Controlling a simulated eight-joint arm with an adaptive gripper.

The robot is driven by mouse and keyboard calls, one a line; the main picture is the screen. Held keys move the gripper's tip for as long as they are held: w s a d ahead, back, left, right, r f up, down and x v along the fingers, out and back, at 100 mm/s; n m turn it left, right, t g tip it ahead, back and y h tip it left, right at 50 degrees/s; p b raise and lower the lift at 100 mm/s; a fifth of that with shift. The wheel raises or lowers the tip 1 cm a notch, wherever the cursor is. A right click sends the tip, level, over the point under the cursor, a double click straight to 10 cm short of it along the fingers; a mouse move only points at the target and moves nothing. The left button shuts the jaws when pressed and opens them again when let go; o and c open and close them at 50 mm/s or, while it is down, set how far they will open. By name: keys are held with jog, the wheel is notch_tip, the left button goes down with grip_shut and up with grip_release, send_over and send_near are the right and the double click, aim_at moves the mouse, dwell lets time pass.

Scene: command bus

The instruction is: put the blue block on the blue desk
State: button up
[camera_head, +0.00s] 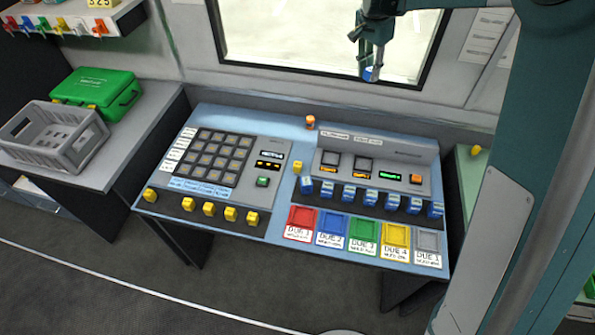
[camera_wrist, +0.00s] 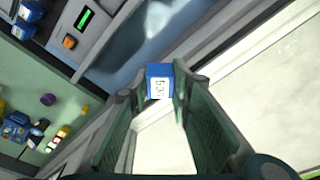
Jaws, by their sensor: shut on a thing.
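My gripper (camera_head: 369,60) is high at the upper right of the head view, in front of the window and above the back of the desk. It is shut on a small blue block (camera_head: 369,74). In the wrist view the blue block (camera_wrist: 159,82) with a white printed label sits between the fingertips. The blue desk (camera_head: 250,121) stands in the middle of the head view, below and apart from the block. Several more blue blocks (camera_head: 349,194) stand in a row on the desk's right panel.
The desk bears a keypad panel (camera_head: 215,155), a raised display console (camera_head: 375,170), yellow blocks (camera_head: 208,209) and coloured trays (camera_head: 362,235). An orange item (camera_head: 310,122) stands at the back edge. A grey crate (camera_head: 55,140) and green case (camera_head: 105,90) are on the left counter.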

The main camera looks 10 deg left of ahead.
dwell(0.3)
jog(key=b, duration=0.3)
send_near(358, 129)
jog(key=s+f, duration=0.2)
jog(key=s, duration=0.1)
jog(key=shift+d, duration=0.3)
jog(key=shift+f, duration=2.05)
jog(key=shift+f, duration=0.15)
jog(key=o, duration=0.6)
jog(key=shift+o, duration=1.4)
jog(key=shift+r, duration=0.2)
